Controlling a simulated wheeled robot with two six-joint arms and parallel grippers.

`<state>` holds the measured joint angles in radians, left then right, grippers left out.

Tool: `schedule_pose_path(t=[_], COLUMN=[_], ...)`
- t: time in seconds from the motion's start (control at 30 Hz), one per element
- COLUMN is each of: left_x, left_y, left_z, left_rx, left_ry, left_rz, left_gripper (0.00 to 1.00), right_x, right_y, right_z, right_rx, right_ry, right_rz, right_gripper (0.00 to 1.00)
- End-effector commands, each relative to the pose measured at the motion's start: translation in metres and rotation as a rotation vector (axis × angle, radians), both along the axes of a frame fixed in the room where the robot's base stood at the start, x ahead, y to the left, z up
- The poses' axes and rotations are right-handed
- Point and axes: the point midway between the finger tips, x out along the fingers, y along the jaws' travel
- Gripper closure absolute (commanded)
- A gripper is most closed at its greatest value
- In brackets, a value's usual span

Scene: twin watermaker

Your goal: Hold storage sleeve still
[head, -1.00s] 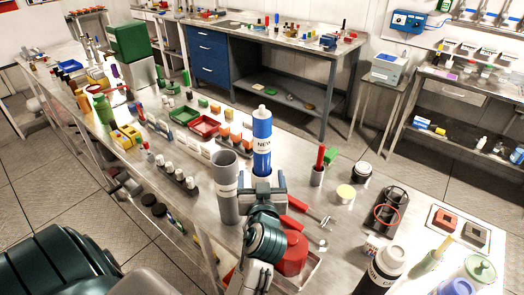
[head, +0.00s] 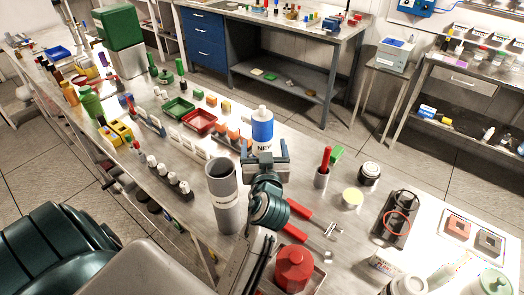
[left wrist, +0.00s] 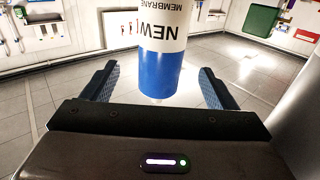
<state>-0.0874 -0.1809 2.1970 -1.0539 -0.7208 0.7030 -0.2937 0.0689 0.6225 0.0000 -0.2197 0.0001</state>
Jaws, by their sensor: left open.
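A grey surface at the right edge of the left wrist view may be the sleeve. My left gripper (head: 265,160) is open, just right of the sleeve and apart from it. The blue and white membrane (head: 262,130) marked NEW is upright beyond the gripper, which hides its lower part. In the left wrist view the membrane (left wrist: 162,50) shows between the open fingers (left wrist: 160,82), with gaps on both sides. My right gripper is not in view.
A red-handled tool (head: 300,210) and a red container (head: 294,268) are right of my left arm. A grey cup with a red handle (head: 323,170) stands farther right. Small bottles in a rack (head: 168,178) are left of the sleeve. Green and red trays (head: 200,122) lie behind.

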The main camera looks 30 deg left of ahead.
Motion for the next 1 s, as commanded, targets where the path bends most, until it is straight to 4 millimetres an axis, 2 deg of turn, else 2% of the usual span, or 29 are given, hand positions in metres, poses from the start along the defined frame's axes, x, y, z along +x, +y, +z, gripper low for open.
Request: schedule_pose_path(t=[0.2,0.33,0.47,0.73,1.0], left_x=[0.024,0.030,0.037,0.068,0.072], left_y=[0.018,0.023,0.029,0.052,0.055], left_z=[0.002,0.001,0.001,-0.001,-0.003], left_rx=[0.004,0.002,0.002,0.003,0.000], left_ry=[0.001,0.000,0.000,0.001,0.000], left_rz=[0.000,0.001,0.002,0.001,0.001], left_gripper=[0.20,0.20,0.20,0.20,0.20], right_x=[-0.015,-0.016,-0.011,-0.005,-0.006], right_y=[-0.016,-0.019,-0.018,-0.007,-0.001], right_z=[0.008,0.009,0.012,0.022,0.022], right_rx=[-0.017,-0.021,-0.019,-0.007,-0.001], right_ry=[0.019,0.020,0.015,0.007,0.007], right_rz=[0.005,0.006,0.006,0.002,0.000], right_gripper=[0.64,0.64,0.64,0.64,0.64])
